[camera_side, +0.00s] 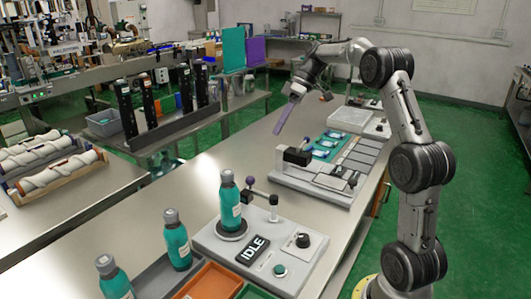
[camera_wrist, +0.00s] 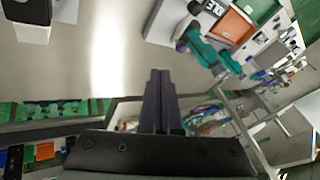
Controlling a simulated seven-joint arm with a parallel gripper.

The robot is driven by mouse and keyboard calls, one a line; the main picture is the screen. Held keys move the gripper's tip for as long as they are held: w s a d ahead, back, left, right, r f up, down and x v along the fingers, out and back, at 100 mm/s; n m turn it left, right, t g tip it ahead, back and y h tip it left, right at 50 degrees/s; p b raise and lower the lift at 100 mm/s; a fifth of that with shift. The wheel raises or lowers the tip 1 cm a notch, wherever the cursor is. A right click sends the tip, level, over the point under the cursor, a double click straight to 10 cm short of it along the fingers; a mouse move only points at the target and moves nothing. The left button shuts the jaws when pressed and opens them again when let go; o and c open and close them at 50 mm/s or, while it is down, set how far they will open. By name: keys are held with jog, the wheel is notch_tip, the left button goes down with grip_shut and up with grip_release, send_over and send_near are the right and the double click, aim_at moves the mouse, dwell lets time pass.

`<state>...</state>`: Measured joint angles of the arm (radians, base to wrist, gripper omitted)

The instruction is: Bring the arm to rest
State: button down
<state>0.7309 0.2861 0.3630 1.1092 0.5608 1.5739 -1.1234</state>
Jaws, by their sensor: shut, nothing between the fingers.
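My gripper (camera_side: 281,128) hangs in the air above the table, left of the fixture plate, with its long fingers pointing down and slightly left. In the wrist view the fingers (camera_wrist: 160,75) lie side by side, shut, with nothing between them. My arm reaches over from the right side of the table and is bent at the elbow. No task object is in the gripper.
A grey station (camera_side: 215,240) showing IDLE holds an upright teal bottle (camera_side: 230,205). Two more bottles (camera_side: 177,245) stand front left, near an orange bin (camera_side: 208,283). A fixture plate (camera_side: 325,190) with a black clamp lies below my gripper. The metal table (camera_side: 180,190) is bare at left.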

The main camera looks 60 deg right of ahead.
jog(key=a+r+n, duration=0.3)
jog(key=a+r, duration=0.4)
jog(key=a, duration=0.3)
jog(key=s+a+r+h, duration=0.2)
jog(key=s+a+r, duration=0.1)
jog(key=s+a, duration=0.65)
jog(key=s+a+f+m+t+h, duration=0.1)
jog(key=s+a+f, duration=0.15)
jog(key=s, duration=0.35)
jog(key=s+a+f+m+t+h, duration=0.1)
jog(key=s+f, duration=0.2)
jog(key=s, duration=0.2)
jog(key=s+d+f+m+h, duration=0.2)
jog(key=s+f+m, duration=0.1)
jog(key=f, duration=0.4)
jog(key=shift+s+d+m+t, duration=0.15)
jog(key=shift+s+m+t, duration=0.25)
jog(key=shift+m, duration=0.5)
